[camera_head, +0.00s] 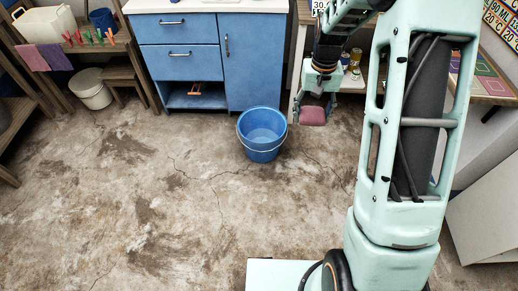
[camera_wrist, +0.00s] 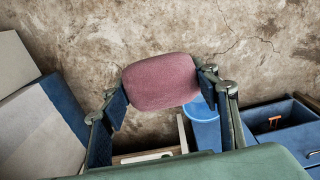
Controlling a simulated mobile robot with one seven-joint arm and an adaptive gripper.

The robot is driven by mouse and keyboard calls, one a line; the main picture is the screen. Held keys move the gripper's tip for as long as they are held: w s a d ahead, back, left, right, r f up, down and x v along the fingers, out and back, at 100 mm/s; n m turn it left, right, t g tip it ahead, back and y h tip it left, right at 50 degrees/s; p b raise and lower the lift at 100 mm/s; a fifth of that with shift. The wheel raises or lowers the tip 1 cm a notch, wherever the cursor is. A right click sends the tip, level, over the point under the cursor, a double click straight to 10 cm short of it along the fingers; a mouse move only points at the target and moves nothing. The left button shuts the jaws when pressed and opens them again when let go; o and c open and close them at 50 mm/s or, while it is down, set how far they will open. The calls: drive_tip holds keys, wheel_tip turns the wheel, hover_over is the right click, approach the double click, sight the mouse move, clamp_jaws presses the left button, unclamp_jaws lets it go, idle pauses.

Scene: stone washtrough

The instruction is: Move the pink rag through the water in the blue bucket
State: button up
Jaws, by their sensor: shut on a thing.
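The blue bucket (camera_head: 262,147) stands upright on the floor in front of the blue cabinet, with pale blue water (camera_head: 263,130) in it. My gripper (camera_head: 314,100) is shut on the pink rag (camera_head: 312,116), to the right of the bucket and apart from it. In the wrist view the rag (camera_wrist: 161,81) is a rounded pink bundle between the two fingertips (camera_wrist: 160,85). The bucket (camera_wrist: 203,108) shows partly behind the rag and a finger there.
The blue cabinet (camera_head: 190,62) with an open lower shelf stands behind the bucket. The cracked floor (camera_head: 150,200) in front is clear.

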drive_tip(key=shift+s+a, duration=0.1)
drive_tip(key=shift+s, duration=0.55)
drive_tip(key=w+d+p, duration=0.1)
drive_tip(key=w, duration=0.5)
drive_tip(key=shift+d, duration=0.1)
drive_tip(key=shift+s+a+b, duration=0.1)
drive_tip(key=shift+s+a, duration=0.1)
drive_tip(key=shift+s, duration=0.8)
drive_tip(key=shift+s+a+b, duration=0.15)
drive_tip(key=shift+s+a, duration=0.05)
drive_tip(key=shift+s, duration=0.8)
drive_tip(key=shift+s+a+b, duration=0.1)
drive_tip(key=shift+s+a, duration=0.1)
drive_tip(key=shift+s, duration=0.8)
drive_tip(key=shift+w, duration=0.1)
